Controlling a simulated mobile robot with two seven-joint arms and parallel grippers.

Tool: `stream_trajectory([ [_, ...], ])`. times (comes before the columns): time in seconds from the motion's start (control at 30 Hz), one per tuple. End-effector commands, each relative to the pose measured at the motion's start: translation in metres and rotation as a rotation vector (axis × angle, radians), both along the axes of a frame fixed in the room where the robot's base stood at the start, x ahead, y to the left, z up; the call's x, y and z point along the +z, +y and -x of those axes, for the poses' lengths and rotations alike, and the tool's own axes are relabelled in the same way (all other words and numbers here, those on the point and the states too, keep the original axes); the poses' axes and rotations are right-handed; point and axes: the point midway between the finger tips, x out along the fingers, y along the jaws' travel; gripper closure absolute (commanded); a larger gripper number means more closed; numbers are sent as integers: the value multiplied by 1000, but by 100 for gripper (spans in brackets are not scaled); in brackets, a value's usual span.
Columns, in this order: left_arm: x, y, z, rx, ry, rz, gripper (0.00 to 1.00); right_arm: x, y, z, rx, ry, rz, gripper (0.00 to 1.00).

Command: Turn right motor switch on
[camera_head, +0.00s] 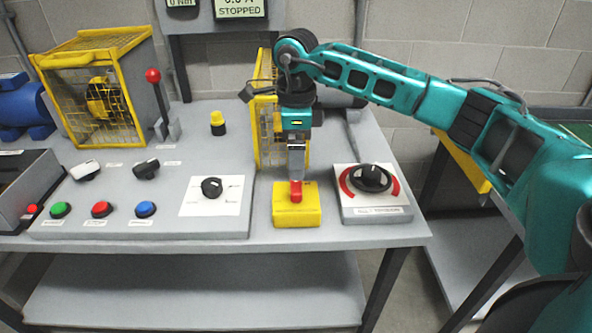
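A black knob (211,187) on a white plate is further right. My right gripper (296,178) points down over a yellow box (297,212), with a red part at its tip, above or on the box. Its fingers look like one narrow column, so I cannot tell whether they are open or shut. My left gripper is not in view.
A green button (61,210), red button (101,209) and blue button (145,209) line the panel front. Behind are a red-knobbed lever (157,100), yellow cage (97,92) and a display (240,8) reading STOPPED.

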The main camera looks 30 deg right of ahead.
Motion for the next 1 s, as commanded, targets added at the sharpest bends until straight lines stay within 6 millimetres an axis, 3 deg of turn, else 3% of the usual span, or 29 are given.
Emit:
stream_trajectory([
  [0.1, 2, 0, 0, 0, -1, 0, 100, 25, 0, -1, -1, -4, 0, 4],
  [0.33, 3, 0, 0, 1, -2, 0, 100, 49, 0, 0, -2, -1, 1, 4],
  [0.9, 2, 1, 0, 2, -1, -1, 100, 51, 0, 0, -2, 0, 0, 4],
  [1.0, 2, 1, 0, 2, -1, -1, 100, 46, 7, 1, 7, 4, -24, 4],
])
